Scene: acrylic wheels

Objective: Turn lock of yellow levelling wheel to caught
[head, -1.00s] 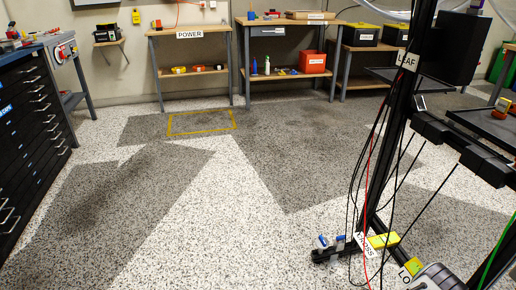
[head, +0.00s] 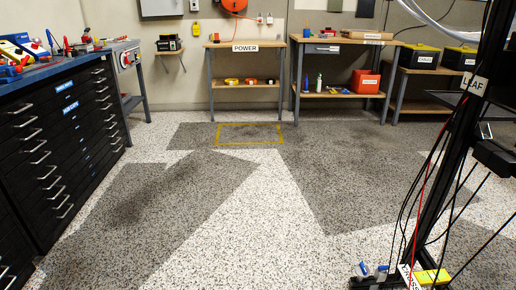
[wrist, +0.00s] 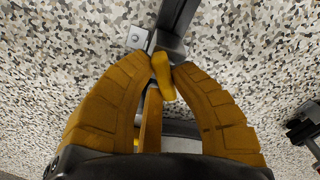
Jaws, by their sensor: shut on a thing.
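In the wrist view, my gripper (wrist: 165,62) has two orange-brown fingers that close on a small yellow lever (wrist: 162,76). I take it to be the lock of the yellow levelling wheel. The lever stands tilted between the fingertips, below a dark frame bar (wrist: 176,20) with a pale metal bracket (wrist: 137,37) beside it. The wheel itself is mostly hidden behind the fingers, so I cannot tell the lock's position. My gripper does not show in the head view.
In the head view, a black rack (head: 458,170) with hanging cables stands at right. Its foot carries a yellow block (head: 432,277) and small blue-topped parts (head: 381,268). A black drawer cabinet (head: 60,150) lines the left. The speckled floor (head: 270,215) between is clear up to the benches.

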